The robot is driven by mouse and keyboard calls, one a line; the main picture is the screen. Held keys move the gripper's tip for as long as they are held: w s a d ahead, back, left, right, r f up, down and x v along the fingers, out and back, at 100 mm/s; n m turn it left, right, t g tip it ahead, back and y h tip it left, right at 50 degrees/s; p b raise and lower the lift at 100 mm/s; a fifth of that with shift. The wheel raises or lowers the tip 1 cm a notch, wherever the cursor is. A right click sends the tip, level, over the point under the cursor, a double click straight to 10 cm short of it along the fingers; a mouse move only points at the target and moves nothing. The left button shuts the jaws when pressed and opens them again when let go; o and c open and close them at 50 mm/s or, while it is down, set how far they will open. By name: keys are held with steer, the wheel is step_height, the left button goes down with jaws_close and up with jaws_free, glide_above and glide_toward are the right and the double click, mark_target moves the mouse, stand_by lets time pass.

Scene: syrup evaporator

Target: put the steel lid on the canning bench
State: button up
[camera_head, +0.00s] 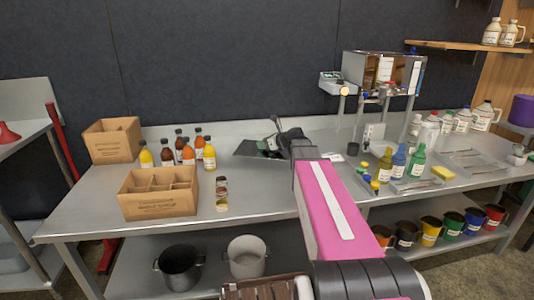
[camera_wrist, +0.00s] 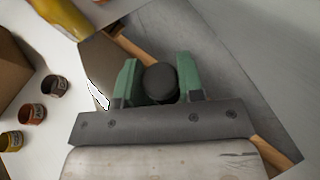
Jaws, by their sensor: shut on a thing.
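The steel lid (camera_wrist: 235,70) is a flat grey, angular plate with a round black knob (camera_wrist: 160,83) and a tan strip running diagonally across it. My gripper (camera_wrist: 158,84) is shut on the knob, with one green finger on each side. In the head view the lid (camera_head: 248,150) shows as a dark plate at my gripper (camera_head: 274,143), over the middle of the steel canning bench (camera_head: 100,205). My gripper and arm hide part of the lid. I cannot tell whether the lid touches the bench top.
Left of the lid stand several bottles (camera_head: 187,153), a divided cardboard box (camera_head: 158,200) and a jar (camera_head: 221,194). Coloured bottles (camera_head: 398,162) and a filling machine (camera_head: 385,72) stand to the right. Bare bench lies front left of the lid.

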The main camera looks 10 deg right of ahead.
mark_target(285, 151)
steer(key=w, duration=0.1)
steer(key=w+f, duration=0.2)
steer(key=w, duration=0.1)
steer(key=shift+d+f, duration=0.25)
steer(key=shift+d, duration=0.15)
steer(key=shift+f, duration=2)
steer(key=o, duration=1.1)
steer(key=v, duration=1.2)
